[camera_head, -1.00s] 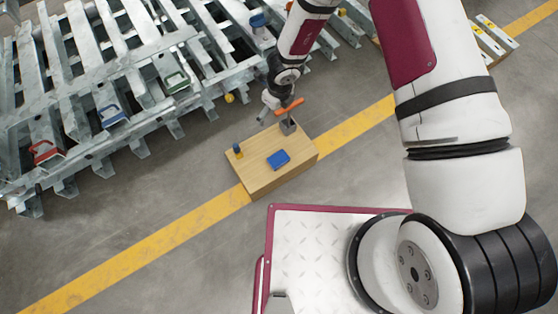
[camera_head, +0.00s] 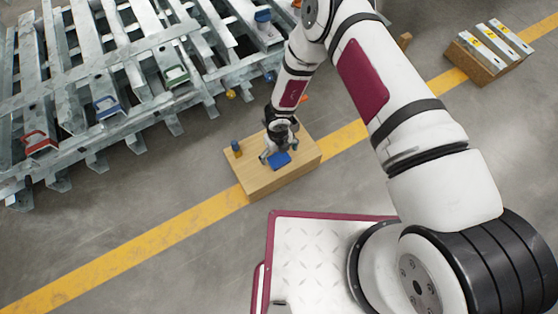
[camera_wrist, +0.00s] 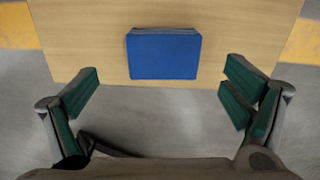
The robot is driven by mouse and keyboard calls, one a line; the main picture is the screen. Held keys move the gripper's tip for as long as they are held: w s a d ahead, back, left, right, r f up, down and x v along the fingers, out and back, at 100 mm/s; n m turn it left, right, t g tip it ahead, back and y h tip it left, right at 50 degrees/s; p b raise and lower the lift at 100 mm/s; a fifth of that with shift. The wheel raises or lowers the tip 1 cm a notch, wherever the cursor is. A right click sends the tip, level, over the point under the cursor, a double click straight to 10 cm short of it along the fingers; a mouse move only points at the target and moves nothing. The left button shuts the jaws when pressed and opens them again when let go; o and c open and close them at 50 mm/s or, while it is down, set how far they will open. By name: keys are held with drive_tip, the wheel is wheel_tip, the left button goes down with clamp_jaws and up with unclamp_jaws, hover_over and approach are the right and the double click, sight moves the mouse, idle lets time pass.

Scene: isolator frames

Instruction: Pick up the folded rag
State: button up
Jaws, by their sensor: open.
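The folded rag (camera_head: 280,160) is a flat blue rectangle lying on top of a wooden block-like box (camera_head: 258,181). In the wrist view the rag (camera_wrist: 164,54) lies ahead of the fingers, near the edge of the wooden top (camera_wrist: 240,30). My gripper (camera_head: 279,149) is just above the rag in the head view and partly covers its upper side. In the wrist view my gripper (camera_wrist: 160,95) is open, with green-padded fingers spread wider than the rag. Nothing is between them, and they do not touch the rag.
Metal racks (camera_head: 120,70) with red, blue and green handled pieces fill the upper left. A wooden crate with metal bars (camera_head: 488,57) is at upper right. A yellow floor line (camera_head: 140,259) passes the box.

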sight(279, 158)
drive_tip(key=shift+w+d+f+b, duration=0.15)
drive_tip(key=shift+f+b, duration=1.4)
drive_tip(key=shift+f, duration=1.15)
drive_tip(key=shift+r, duration=0.1)
drive_tip(key=c, duration=1.1)
